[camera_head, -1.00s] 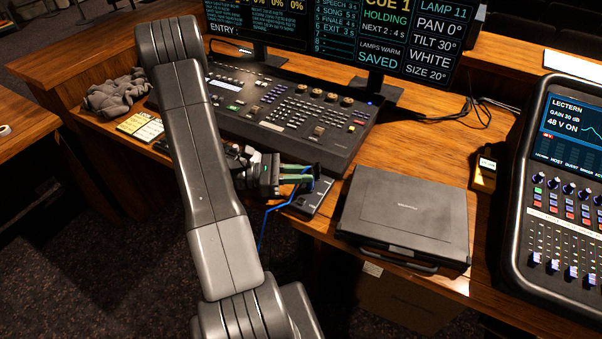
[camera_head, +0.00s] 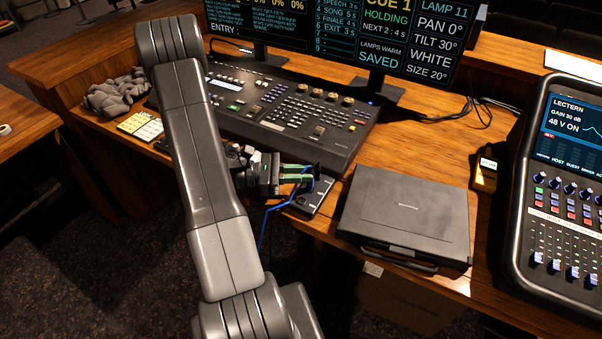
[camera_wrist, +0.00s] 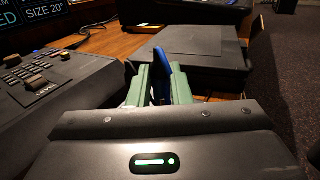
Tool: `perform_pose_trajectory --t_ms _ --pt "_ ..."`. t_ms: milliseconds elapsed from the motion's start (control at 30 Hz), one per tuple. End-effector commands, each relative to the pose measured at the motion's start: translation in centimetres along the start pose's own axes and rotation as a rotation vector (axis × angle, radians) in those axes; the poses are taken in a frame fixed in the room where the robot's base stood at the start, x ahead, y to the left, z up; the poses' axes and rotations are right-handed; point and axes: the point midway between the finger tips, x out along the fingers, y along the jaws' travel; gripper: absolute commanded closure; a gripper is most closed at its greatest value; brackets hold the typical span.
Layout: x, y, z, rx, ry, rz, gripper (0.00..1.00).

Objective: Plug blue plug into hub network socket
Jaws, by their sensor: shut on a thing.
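My gripper (camera_head: 296,175) has green fingers and is shut on the blue plug (camera_wrist: 157,88), just above the front edge of the desk. In the wrist view the green fingers (camera_wrist: 158,84) point away toward the closed laptop, with blue showing between and above them. The blue cable (camera_head: 265,224) hangs from the plug over the desk edge. The hub (camera_head: 314,199) appears to be the small dark box below and beside the fingertips, left of the laptop. Its network socket is hidden, and I cannot tell whether the plug touches it.
A closed black laptop (camera_head: 406,211) lies right of the hub. A lighting console (camera_head: 285,110) stands behind my gripper. A fader mixer (camera_head: 565,200) stands at the right. Loose black cables (camera_head: 470,113) lie at the back. Bare wood (camera_head: 420,145) shows behind the laptop.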

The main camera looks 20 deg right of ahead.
Motion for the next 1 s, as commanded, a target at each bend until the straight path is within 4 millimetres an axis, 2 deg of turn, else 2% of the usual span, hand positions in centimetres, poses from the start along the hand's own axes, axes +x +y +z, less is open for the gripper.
perform_pose_trajectory --t_ms 1000 --pt "-0.01 0.0 -0.94 0.0 0.0 0.0 1.0"
